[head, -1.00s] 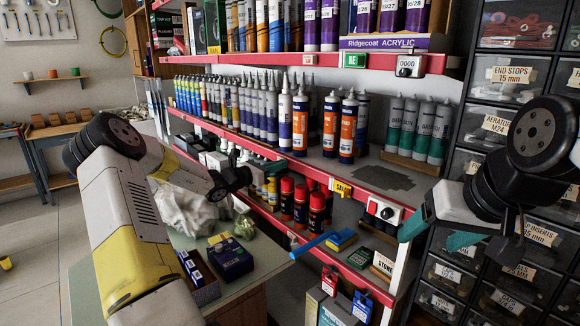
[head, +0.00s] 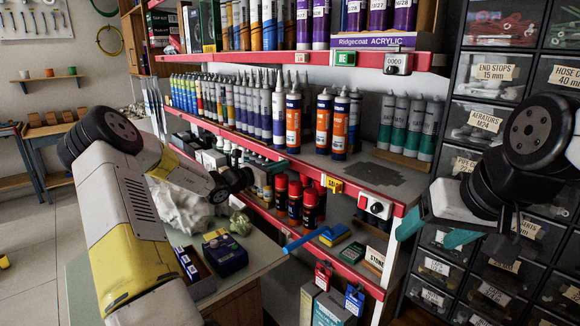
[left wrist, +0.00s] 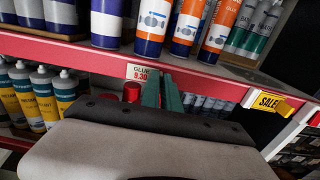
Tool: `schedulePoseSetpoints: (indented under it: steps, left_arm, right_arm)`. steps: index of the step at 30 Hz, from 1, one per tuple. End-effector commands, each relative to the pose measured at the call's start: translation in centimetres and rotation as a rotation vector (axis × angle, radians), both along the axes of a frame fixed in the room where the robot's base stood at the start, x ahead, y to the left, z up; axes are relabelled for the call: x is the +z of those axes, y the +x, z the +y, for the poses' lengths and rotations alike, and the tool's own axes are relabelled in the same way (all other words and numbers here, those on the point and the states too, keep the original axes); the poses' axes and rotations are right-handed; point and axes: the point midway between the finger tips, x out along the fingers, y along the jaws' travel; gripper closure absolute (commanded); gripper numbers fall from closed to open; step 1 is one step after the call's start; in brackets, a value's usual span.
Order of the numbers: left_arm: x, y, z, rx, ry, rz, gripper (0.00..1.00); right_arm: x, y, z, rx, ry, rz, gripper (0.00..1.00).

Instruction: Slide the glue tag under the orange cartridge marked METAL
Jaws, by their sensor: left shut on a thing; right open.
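The glue tag (left wrist: 143,72), a small white label with red print reading GLUE 9.30, is at the red shelf rail (left wrist: 215,88) in the left wrist view. My left gripper (left wrist: 162,88) has its teal fingers close together at the tag's right lower side, shut on it; in the head view it reaches the rail from the left (head: 270,163). Several blue-and-orange cartridges stand on the shelf above: one left (head: 293,120), one middle (head: 323,122), one right (head: 340,125). Their markings are too small to read. My right gripper (head: 435,230) is open and empty at the right.
Red-capped cans (head: 295,200) and a blue-handled tool (head: 308,238) are on the shelf below. Drawers (head: 490,120) stand at the right.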

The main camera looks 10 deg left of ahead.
Motion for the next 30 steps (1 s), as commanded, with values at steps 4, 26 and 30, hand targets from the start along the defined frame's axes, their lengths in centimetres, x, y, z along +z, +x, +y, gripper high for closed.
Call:
schedulePoseSetpoints:
  steps: [4, 26, 30]
  left_arm:
    - [0.0, 0.0, 0.0, 0.001, 0.0, 0.0, 0.83]
    - [-0.1, -4.1, 3.3, 0.003, 0.001, 0.002, 0.73]
    - [0.0, -5.5, 4.4, 0.002, 0.001, 0.001, 0.73]
  right_arm:
    - [0.0, 0.0, 0.0, 0.0, 0.0, 0.0, 0.31]
    - [0.0, 0.0, 0.0, 0.0, 0.0, 0.0, 0.31]
    - [0.0, 0.0, 0.0, 0.0, 0.0, 0.0, 0.31]
